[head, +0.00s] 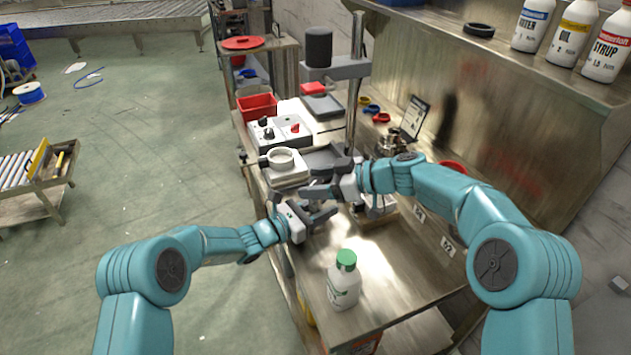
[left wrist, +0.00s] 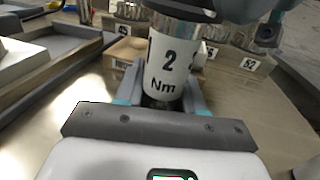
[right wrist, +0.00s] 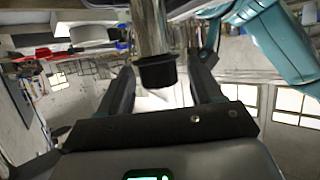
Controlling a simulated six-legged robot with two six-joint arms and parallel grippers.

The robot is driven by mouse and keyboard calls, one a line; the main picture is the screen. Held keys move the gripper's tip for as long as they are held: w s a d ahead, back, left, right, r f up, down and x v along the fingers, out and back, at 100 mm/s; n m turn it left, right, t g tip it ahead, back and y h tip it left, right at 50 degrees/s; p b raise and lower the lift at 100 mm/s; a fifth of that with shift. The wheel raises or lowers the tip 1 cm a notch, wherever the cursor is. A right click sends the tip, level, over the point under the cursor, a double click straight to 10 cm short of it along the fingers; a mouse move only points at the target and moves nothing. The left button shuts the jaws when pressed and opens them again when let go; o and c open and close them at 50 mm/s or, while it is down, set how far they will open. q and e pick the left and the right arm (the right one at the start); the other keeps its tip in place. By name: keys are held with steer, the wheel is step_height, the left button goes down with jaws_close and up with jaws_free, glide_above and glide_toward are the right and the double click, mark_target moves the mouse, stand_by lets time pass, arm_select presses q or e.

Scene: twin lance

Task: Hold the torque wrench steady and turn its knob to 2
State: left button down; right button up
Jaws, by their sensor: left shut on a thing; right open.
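The torque wrench shows in the left wrist view as an upright cylinder with a white sleeve (left wrist: 168,65) marked "2 Nm". My left gripper (head: 322,214) is shut on it below the sleeve. In the right wrist view a shiny metal shaft (right wrist: 150,28) ends in a black cap (right wrist: 157,72), which looks like the knob. My right gripper (right wrist: 160,75) is open, with a finger on either side of the cap and gaps showing on both sides. In the head view the right gripper (head: 322,188) is just above the left one, and the two hide most of the wrench.
A white bottle with a green cap (head: 343,282) stands on the bench (head: 390,283) in front of the grippers. A control box (head: 280,131), a red bin (head: 257,107) and a grey post (head: 356,90) stand behind. Labelled bottles (head: 606,48) are on the right shelf.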

steer(key=shift+a, duration=0.2)
steer(key=c, duration=1)
steer(key=shift+m+t, duration=0.3)
steer(key=shift+t, duration=0.1)
steer(key=shift+r+m+t+h, duration=0.1)
steer(key=shift+m+t+h, duration=0.6)
steer(key=shift+m+t, duration=0.5)
steer(key=shift+w+r+m+t+h, duration=0.1)
steer(key=shift+w+m+t+h, duration=0.05)
steer(key=shift+m+t+h, duration=1)
steer(key=shift+m, duration=0.35)
